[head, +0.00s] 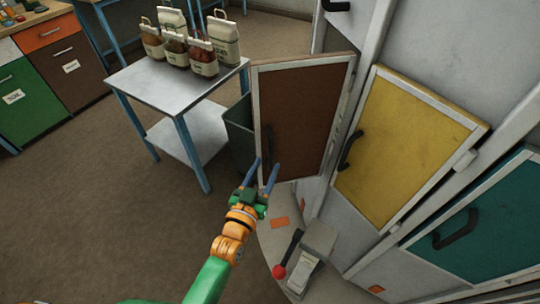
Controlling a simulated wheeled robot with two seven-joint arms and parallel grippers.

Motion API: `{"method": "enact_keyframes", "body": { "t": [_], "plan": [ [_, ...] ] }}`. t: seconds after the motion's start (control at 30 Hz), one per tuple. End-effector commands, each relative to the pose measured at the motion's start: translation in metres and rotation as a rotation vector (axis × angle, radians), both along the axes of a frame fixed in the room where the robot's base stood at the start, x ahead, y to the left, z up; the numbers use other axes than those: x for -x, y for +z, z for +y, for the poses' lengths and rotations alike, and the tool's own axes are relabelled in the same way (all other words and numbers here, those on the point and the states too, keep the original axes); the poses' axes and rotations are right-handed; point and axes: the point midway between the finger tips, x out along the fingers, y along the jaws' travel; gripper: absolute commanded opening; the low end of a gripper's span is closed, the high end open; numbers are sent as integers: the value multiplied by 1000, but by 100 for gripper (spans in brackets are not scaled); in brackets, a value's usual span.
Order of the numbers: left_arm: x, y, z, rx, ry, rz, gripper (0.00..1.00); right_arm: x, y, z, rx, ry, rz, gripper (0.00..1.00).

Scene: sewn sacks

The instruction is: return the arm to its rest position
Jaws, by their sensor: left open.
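My left gripper (262,178) is at the lower middle of the head view, at the end of a green and orange arm. Its two blue-grey fingers are spread apart with nothing between them. The fingertips are in front of the lower part of a brown door (302,115), which stands swung out from the cabinet. I cannot tell whether the fingers touch the door. My right gripper is not in view. Several sewn sacks (204,58) stand together on a metal table at the upper left.
The metal table (150,85) has blue legs and a lower shelf. A dark bin (240,135) stands between it and the brown door. A yellow door (408,145) and a teal door (480,230) are shut at the right. A red-knobbed lever (288,255) sits low. Floor at left is clear.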

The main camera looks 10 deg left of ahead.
Motion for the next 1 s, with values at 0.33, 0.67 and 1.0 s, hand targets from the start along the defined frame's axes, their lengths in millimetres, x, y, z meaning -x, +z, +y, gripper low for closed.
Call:
{"method": "enact_keyframes", "body": {
  "t": [0.33,0.67,1.0],
  "plan": [
    [6,0,1,-1,-1,0,50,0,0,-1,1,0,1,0],
    [39,-108,6,-69,-28,296,50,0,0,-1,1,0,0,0],
    [277,-335,84,-263,-22,1192,50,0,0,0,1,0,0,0]
  ]
}}
